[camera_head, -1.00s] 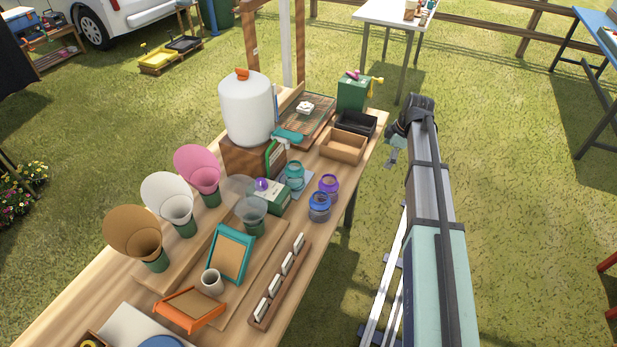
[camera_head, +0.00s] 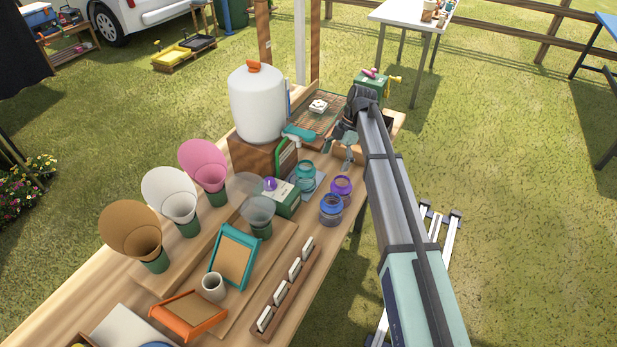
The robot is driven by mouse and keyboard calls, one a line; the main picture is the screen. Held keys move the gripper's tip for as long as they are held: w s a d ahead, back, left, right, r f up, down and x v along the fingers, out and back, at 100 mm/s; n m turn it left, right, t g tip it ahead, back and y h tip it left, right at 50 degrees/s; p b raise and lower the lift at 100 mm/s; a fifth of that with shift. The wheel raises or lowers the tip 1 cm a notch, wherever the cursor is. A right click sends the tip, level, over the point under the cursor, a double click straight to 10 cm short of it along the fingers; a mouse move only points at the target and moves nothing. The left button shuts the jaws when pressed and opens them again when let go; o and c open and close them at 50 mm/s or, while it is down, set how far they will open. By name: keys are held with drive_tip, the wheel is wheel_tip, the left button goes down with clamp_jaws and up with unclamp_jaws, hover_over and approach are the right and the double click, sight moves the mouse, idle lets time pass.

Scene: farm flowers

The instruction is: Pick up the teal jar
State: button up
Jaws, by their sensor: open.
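The teal jar (camera_head: 304,174) is a small round see-through jar standing on the wooden table, on or beside a pale blue-grey square piece. A purple jar (camera_head: 341,187) and a blue jar (camera_head: 331,209) stand just right of it and nearer. My gripper (camera_head: 346,165) is open and empty, pointing down above the table's right side. In the picture it is up and to the right of the teal jar, apart from it. The ends of its fingers are small in view.
A green and white box (camera_head: 283,197) stands close left of the teal jar. A white dispenser (camera_head: 257,105) on a wooden block stands behind it. Cone-shaped paper wraps (camera_head: 133,231) line the left. A rack of white cards (camera_head: 286,287) lies in front.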

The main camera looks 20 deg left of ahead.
sight(311, 165)
drive_tip(key=s+a+p, duration=0.1)
drive_tip(key=s+a, duration=0.3)
drive_tip(key=s, duration=0.1)
drive_tip(key=shift+s+a+p, duration=0.2)
drive_tip(key=shift+s+p, duration=0.05)
drive_tip(key=shift+p, duration=0.15)
drive_tip(key=shift+s+a+f+p, duration=0.1)
drive_tip(key=shift+s+a+p, duration=0.65)
drive_tip(key=shift+s+a, duration=0.4)
drive_tip(key=shift+s+f+p, duration=0.25)
drive_tip(key=shift+f+p, duration=0.2)
drive_tip(key=shift+f, duration=0.55)
drive_tip(key=shift+s+a+f, duration=0.1)
drive_tip(key=shift+a+f, duration=0.05)
drive_tip(key=shift+f, duration=0.15)
drive_tip(key=c, duration=1.5)
drive_tip(key=shift+c, duration=0.2)
